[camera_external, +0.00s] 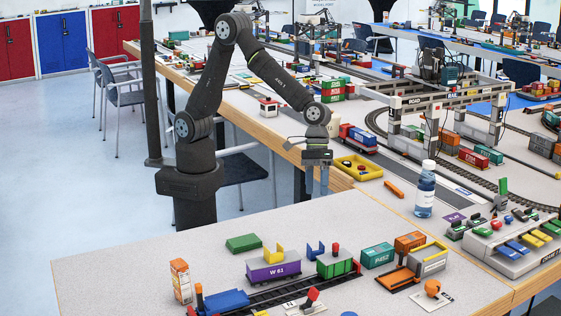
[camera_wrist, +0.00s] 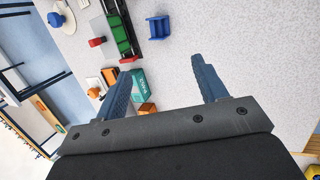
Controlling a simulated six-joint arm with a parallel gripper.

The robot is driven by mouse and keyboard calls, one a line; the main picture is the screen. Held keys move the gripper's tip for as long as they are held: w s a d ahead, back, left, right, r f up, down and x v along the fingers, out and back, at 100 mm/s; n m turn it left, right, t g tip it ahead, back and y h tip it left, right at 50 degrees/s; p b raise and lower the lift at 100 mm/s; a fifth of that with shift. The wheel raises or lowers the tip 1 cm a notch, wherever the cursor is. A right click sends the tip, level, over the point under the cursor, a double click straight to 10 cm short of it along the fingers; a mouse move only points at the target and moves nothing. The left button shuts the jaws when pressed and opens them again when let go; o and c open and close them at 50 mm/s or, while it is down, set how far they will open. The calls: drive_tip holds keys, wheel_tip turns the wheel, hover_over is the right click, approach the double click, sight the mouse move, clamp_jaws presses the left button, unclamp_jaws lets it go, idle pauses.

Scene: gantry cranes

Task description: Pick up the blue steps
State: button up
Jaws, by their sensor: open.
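The blue steps (camera_external: 315,250) are a small blue stepped block on the near table, between a yellow piece and a green wagon. In the wrist view the blue steps (camera_wrist: 160,27) lie near the top, beyond my fingertips and to the right of the green wagon. My gripper (camera_external: 317,189) hangs with its fingers down, well above the table, and appears above the blue steps in the external view. The wrist view shows my gripper (camera_wrist: 163,73) open with nothing between its fingers.
A bottle (camera_external: 425,190) stands farther right. The table's left part is mostly clear.

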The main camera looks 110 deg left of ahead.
drive_tip(key=n+t, duration=0.2)
drive_tip(key=n, duration=1.5)
hover_over(315, 251)
drive_tip(key=s+a, duration=0.1)
drive_tip(key=a, duration=0.1)
drive_tip(key=shift+y, duration=0.3)
wheel_tip(315, 251, down, 12)
drive_tip(key=shift+r, duration=0.25)
drive_tip(key=shift+a+x, duration=0.15)
drive_tip(key=shift+x, duration=1.2)
drive_tip(key=shift+a+x, duration=0.2)
drive_tip(key=shift+x, duration=1.2)
drive_tip(key=shift+s+f, duration=0.15)
drive_tip(key=shift+s, duration=0.05)
drive_tip(key=shift+c, duration=0.3)
drive_tip(key=c, duration=1)
